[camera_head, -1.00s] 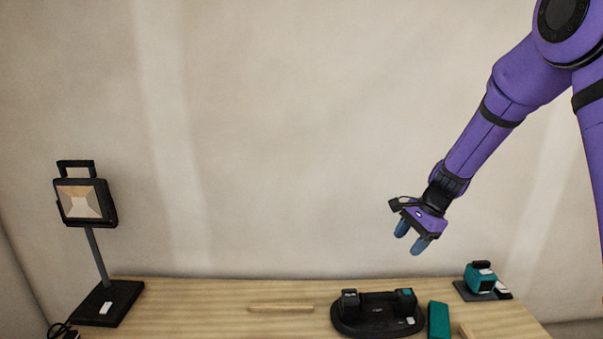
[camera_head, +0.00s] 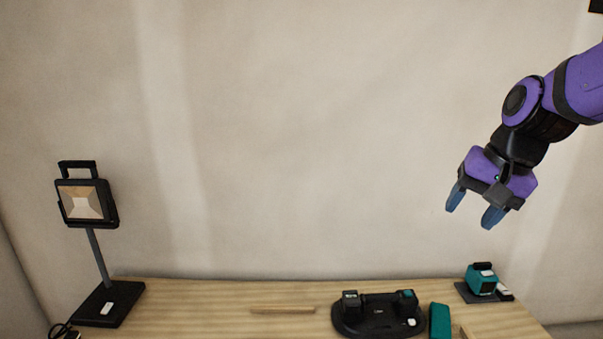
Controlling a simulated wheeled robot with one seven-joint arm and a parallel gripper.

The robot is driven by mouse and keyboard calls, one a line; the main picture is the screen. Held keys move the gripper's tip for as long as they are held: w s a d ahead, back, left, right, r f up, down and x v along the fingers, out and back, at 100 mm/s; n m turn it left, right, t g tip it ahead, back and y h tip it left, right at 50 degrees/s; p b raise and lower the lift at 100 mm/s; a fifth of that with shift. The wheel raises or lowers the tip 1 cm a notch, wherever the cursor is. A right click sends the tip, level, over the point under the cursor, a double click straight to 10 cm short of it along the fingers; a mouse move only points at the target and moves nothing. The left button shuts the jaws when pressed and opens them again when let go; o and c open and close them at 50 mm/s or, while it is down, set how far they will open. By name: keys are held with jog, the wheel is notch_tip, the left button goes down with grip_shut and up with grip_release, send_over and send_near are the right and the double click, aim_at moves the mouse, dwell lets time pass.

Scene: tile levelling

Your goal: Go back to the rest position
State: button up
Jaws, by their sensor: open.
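My gripper (camera_head: 474,208) is open and empty, with its two blue-grey fingers apart and pointing down. It hangs in the air at the right of the head view, well above the table. It touches nothing. My purple arm enters from the upper right edge and bends down to the gripper.
The wooden table (camera_head: 215,310) bears a work lamp (camera_head: 87,203) at left, a thin wooden strip (camera_head: 283,310), a black two-ended device (camera_head: 378,314), a teal block (camera_head: 439,320) and a teal tool (camera_head: 481,280) on a dark plate at right.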

jog(key=s+d+r+n+t+h, duration=0.2)
jog(key=s+n, duration=0.3)
jog(key=s, duration=1)
jog(key=shift+d+r, duration=0.15)
jog(key=shift+r, duration=0.45)
